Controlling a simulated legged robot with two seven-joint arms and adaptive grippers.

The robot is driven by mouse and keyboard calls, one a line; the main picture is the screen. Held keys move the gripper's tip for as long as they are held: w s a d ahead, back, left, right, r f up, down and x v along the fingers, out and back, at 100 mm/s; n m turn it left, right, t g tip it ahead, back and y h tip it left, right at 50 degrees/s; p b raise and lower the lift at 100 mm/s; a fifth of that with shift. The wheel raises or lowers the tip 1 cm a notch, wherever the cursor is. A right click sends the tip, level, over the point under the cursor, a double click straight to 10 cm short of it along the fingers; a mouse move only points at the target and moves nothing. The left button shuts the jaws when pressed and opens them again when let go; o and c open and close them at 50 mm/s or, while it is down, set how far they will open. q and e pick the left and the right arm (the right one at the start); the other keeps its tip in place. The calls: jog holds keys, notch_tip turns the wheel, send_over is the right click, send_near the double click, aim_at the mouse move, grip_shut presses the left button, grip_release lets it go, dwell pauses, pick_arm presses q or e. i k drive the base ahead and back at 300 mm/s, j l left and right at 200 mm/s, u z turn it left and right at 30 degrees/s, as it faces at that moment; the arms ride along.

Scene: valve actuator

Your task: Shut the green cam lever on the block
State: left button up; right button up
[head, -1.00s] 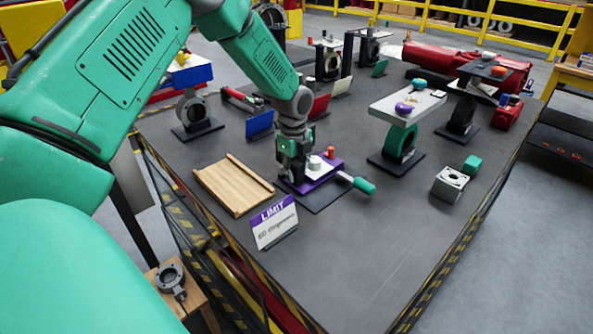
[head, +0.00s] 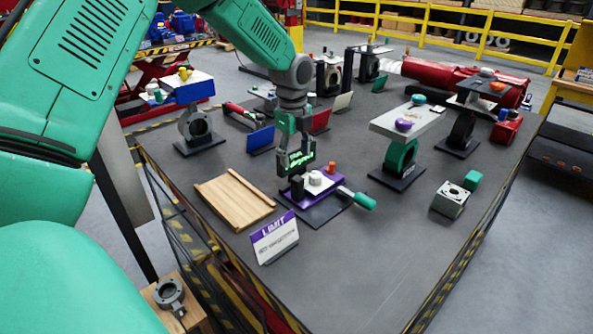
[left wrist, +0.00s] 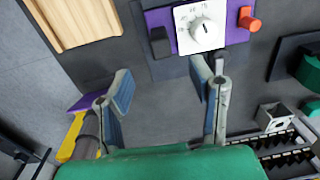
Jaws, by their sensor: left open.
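The purple block (head: 326,186) sits on a dark plate on the table, with a white dial and an orange knob on top. The green cam lever (head: 365,201) sticks out from its right side toward the front, its green handle at the end. My left gripper (head: 294,172) is above the block's left end, pointing down. In the left wrist view my gripper (left wrist: 162,82) is open with bare table between the fingers. The block (left wrist: 234,16) shows beyond the fingertips at the top there. I cannot make out the lever's green handle there. My right gripper is not in view.
A wooden tray (head: 234,199) lies left of the block, and a LIMIT sign (head: 275,238) stands in front. A green valve stand (head: 400,158) is behind right, and a grey cube (head: 450,199) farther right. The front right of the table is clear.

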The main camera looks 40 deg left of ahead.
aim_at(342, 191)
jog(key=k, duration=1)
